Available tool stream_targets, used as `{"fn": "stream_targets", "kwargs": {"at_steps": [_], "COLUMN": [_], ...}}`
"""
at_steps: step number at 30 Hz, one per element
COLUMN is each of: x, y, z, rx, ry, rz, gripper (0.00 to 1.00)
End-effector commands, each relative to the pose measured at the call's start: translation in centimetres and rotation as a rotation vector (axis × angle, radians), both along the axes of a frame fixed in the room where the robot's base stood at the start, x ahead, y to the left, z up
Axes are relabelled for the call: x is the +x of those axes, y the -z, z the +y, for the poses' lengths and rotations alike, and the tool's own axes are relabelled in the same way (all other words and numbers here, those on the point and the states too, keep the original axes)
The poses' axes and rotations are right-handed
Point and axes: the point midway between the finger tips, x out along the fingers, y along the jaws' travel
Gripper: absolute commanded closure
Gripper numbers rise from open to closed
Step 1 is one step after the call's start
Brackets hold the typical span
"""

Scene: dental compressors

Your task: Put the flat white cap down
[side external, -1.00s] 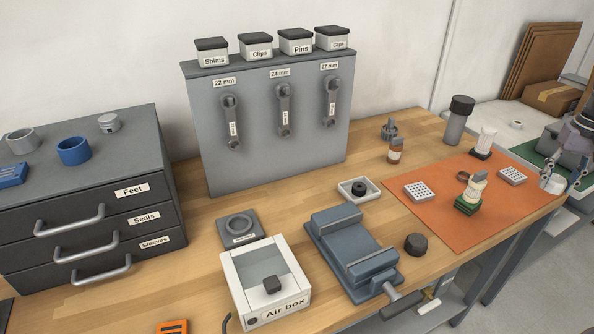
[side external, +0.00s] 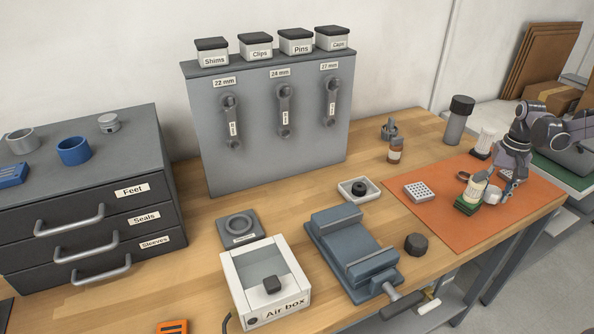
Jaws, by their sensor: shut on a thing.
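The flat white cap (side external: 493,196) is in my gripper (side external: 498,187), at the right of the side view. My gripper is shut on it and points downward, with blue-grey fingers on either side of the cap. The cap is over the orange mat (side external: 440,225), just right of a cream-coloured bottle-like part (side external: 473,188) on a green base (side external: 467,206). I cannot tell whether the cap touches the mat or hangs a little above it.
A white perforated block (side external: 420,191) lies on the mat's left part. A white cylinder on a dark base (side external: 484,143) and a dark-capped grey cylinder (side external: 459,120) stand behind. The mat's front is clear. A blue vise (side external: 355,255) and dark round knob (side external: 416,244) are left.

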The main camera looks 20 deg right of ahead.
Motion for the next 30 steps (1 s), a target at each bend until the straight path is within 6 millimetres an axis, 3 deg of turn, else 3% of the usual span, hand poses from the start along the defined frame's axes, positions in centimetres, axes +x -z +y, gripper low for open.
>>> {"fn": "stream_targets", "kwargs": {"at_steps": [4,16,17,18,19,30], "x": [-0.02,-0.02,-0.02,-0.02,-0.02,-0.04], "y": [1.21,1.59,1.58,1.56,1.56,1.29], "z": [-0.02,-0.04,-0.04,-0.04,-0.04,-0.02], "rx": [0.000,0.000,0.000,0.000,0.000,0.000], "ry": [0.000,0.000,0.000,0.000,0.000,0.000], "rz": [0.000,0.000,0.000,0.000,0.000,0.000], "gripper": [0.87,0.87,0.50,0.38,0.33,0.33]}}
